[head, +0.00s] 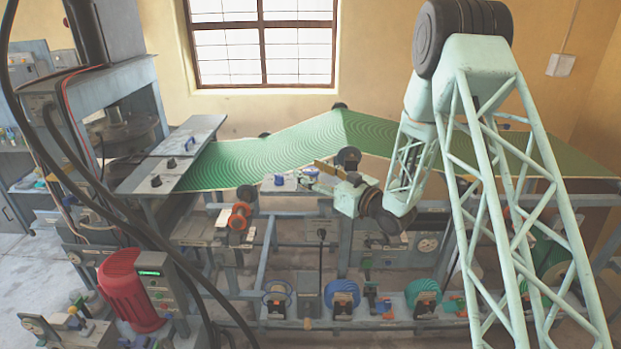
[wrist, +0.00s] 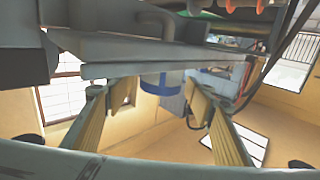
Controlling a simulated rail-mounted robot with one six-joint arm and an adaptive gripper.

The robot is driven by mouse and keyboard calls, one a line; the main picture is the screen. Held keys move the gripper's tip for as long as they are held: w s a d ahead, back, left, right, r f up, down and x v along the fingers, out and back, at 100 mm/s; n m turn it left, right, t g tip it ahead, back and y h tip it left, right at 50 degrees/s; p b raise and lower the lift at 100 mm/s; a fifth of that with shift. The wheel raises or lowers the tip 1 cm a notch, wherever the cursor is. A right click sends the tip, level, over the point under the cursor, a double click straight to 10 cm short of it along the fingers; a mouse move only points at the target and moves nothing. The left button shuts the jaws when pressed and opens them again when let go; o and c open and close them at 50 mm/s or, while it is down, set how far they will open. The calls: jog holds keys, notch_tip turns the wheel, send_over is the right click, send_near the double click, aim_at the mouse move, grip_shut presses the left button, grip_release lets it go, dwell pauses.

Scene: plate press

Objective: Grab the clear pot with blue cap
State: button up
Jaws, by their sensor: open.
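The clear pot with blue cap (wrist: 160,82) shows between my fingertips in the wrist view, which appears upside down. Its blue part is plain, and its clear part is hard to make out. My gripper (wrist: 162,97) is open, with one yellowish finger on each side of the pot. I see no finger pressed against it.
A patterned green sheet (head: 272,158) runs above and behind the ledge. An orange-red roller (head: 239,217) is lower left. Dark cables hang at the left. Several coloured spools line the lower frame.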

aim_at(311, 171)
jog(key=shift+c, duration=0.7)
jog(key=c, duration=0.9)
jog(key=shift+r, duration=0.15)
jog(key=shift+r, duration=1.55)
jog(key=shift+s+r, duration=0.15)
jog(key=s+d, duration=0.1)
jog(key=s, duration=0.4)
jog(key=s+d+r, duration=0.1)
jog(key=s+d, duration=0.1)
jog(key=s, duration=0.3)
jog(key=s+d, duration=0.2)
jog(key=s, duration=0.2)
jog(key=shift+s+d+r+b, duration=0.2)
jog(key=shift+s+b, duration=0.2)
